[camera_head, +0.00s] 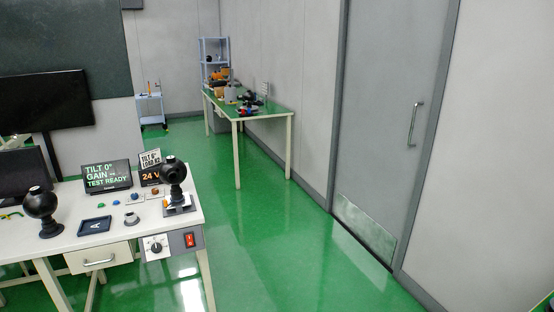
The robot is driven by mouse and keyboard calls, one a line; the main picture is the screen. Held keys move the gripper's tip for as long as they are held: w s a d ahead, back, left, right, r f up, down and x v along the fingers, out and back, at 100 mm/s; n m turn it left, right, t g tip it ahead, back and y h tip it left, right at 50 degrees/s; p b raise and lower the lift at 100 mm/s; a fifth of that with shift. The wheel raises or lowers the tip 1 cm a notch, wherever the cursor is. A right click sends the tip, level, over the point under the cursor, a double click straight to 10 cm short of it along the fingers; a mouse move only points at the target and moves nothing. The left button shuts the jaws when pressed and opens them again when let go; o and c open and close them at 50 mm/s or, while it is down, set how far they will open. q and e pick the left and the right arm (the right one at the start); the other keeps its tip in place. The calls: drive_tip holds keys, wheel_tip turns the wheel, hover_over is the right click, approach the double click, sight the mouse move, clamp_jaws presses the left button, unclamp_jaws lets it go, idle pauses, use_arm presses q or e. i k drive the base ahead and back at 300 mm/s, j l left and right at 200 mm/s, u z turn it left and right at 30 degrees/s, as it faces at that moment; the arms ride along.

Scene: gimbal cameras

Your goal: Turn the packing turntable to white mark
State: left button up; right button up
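I cannot make out a packing turntable or a white mark in the head camera view. Neither of my grippers shows. The nearest worktable (75,241) is white and stands at the lower left. On it are a black ball-shaped gimbal camera (40,203) at the left and another gimbal camera (173,170) on a small base near the right edge. Small parts and a dark tray marked A (95,226) lie between them.
A screen (107,176) and a small display (151,168) stand on the worktable; a dial (156,247) and red switch (190,240) are on its front. A green-topped table (270,110) with several items stands farther back. A grey door (388,120) is at right. Green floor between is clear.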

sight(248, 96)
drive_tip(key=i+j, duration=0.15)
drive_tip(key=i, duration=0.45)
drive_tip(key=i+j+u, duration=0.1)
drive_tip(key=i, duration=0.55)
drive_tip(key=i+z, duration=0.15)
drive_tip(key=i, duration=0.6)
drive_tip(key=i+z, duration=0.2)
drive_tip(key=i, duration=0.55)
drive_tip(key=i+z, duration=0.15)
drive_tip(key=i, duration=0.55)
drive_tip(key=i+j+u, duration=0.1)
drive_tip(key=i+j, duration=0.15)
drive_tip(key=i+j+u, duration=0.15)
drive_tip(key=i, duration=0.3)
drive_tip(key=i+j+u, duration=0.1)
drive_tip(key=i+j, duration=0.15)
drive_tip(key=i, duration=0.15)
drive_tip(key=i+j+u, duration=0.25)
drive_tip(key=j, duration=0.15)
drive_tip(key=j+u, duration=0.2)
drive_tip(key=j, duration=0.15)
drive_tip(key=i+j+u, duration=0.15)
drive_tip(key=i, duration=0.55)
